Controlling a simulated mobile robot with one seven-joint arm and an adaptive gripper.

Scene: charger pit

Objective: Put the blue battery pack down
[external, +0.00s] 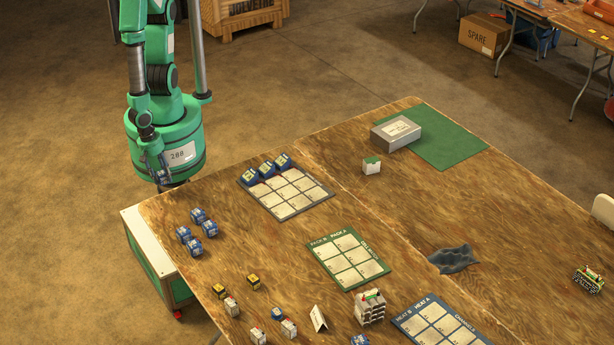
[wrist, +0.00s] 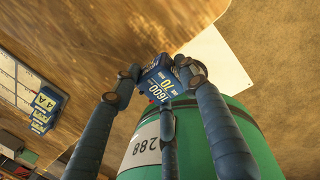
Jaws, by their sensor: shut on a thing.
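My gripper (wrist: 162,82) is shut on a blue battery pack (wrist: 158,80) with white print on its label. In the external view my gripper (external: 163,176) hangs low in front of my green base, beyond the table's far left edge, with the held pack only partly visible. Three blue packs (external: 266,169) stand along the far row of a dark-framed mat (external: 318,197) with pale squares. Several more blue packs (external: 208,228) stand grouped on the bare table to its left.
The wooden table (external: 230,265) has free room between the loose packs and the mat. A green-framed mat (external: 376,267), a small white box (external: 371,165) and a grey case (external: 397,133) are further right. Small yellow-and-black blocks (external: 253,281) stand near the front left.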

